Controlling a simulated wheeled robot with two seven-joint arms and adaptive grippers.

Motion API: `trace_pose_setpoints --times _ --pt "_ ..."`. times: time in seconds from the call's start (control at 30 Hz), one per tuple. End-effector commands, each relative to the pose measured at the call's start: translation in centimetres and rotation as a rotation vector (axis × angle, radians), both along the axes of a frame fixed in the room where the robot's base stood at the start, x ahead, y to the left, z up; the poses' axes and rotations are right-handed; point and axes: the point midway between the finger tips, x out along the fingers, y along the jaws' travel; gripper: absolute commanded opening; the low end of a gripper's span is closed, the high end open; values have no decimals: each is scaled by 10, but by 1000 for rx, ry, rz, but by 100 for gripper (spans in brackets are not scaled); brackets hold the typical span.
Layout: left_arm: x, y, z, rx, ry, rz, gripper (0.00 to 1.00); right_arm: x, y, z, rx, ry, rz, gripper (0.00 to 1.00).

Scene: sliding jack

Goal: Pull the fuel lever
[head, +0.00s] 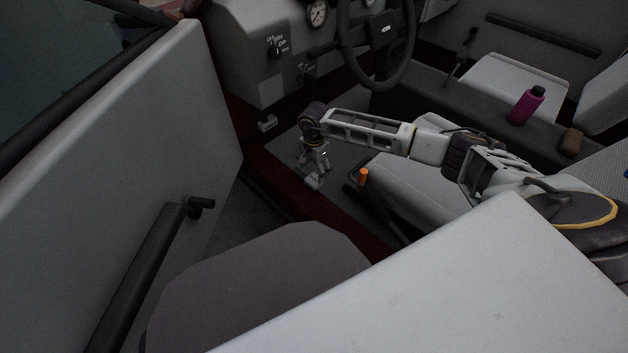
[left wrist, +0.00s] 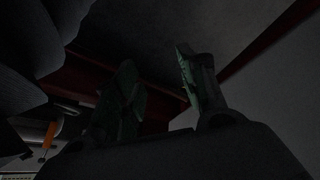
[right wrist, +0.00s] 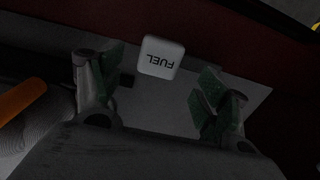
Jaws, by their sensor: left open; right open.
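The fuel lever (right wrist: 161,57) shows in the right wrist view as a pale block marked FUEL, its letters upside down, beside a grey plate. My right gripper (right wrist: 158,82) is open, with the lever in line with the gap between its fingers. I cannot tell whether they touch it. In the head view my right gripper (head: 315,168) points down between the door sill and the seat, where the lever cannot be clearly told apart from the fingertips. My left gripper (left wrist: 156,62) is open and empty in its dark wrist view and is not seen in the head view.
An orange-tipped handle (head: 362,178) stands right of my right gripper, by the seat (head: 420,185). The open door (head: 110,180) is at the left. The steering wheel (head: 378,45) and dashboard (head: 240,60) are ahead. A magenta bottle (head: 526,107) stands on the console.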

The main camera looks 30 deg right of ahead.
Motion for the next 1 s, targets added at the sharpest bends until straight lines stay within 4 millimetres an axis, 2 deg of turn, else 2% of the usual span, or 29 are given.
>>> trace_pose_setpoints --times 0.03,0.2,0.4,0.87,1.0 --pt "0 -1 -8 -7 -5 4 42 0 1 -10 1 1 1 75" --pt "0 -3 -22 -30 -29 18 42 0 1 -31 1 1 0 75" --pt "1 -5 -32 -47 -44 26 42 0 0 -48 0 1 -1 75" --pt "1 -6 -34 -55 -53 31 42 0 0 -54 0 0 1 75" --pt "1 -6 -34 -54 -53 31 42 0 0 -54 0 0 0 58"
